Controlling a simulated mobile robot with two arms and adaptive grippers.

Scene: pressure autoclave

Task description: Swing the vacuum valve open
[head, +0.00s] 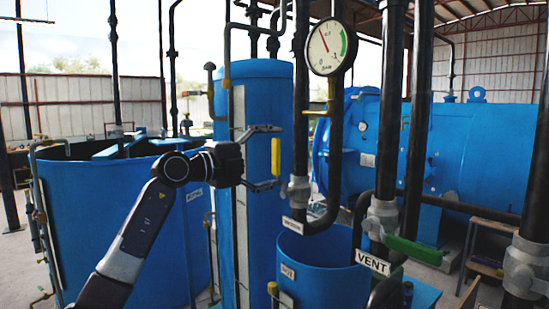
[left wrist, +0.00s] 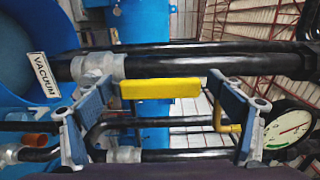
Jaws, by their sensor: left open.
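The vacuum valve has a grey body (head: 297,189) on a black vertical pipe and a yellow lever handle (head: 276,157) standing upright, in line with the pipe. In the left wrist view, which is turned sideways, the handle (left wrist: 160,88) lies alongside the black pipe near the grey valve body (left wrist: 98,67) and the VACUUM label (left wrist: 44,75). My left gripper (head: 270,156) is open, one finger above and one below the handle's length. In the wrist view its fingers (left wrist: 162,94) stand beyond the handle's two ends; contact cannot be told. My right gripper is out of view.
A pressure gauge (head: 331,47) hangs above the valve. A green-handled valve (head: 413,250) with a VENT label (head: 372,263) is at the lower right. A tall blue cylinder (head: 262,90) stands close behind my gripper. Black pipes (head: 387,100) crowd the right side.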

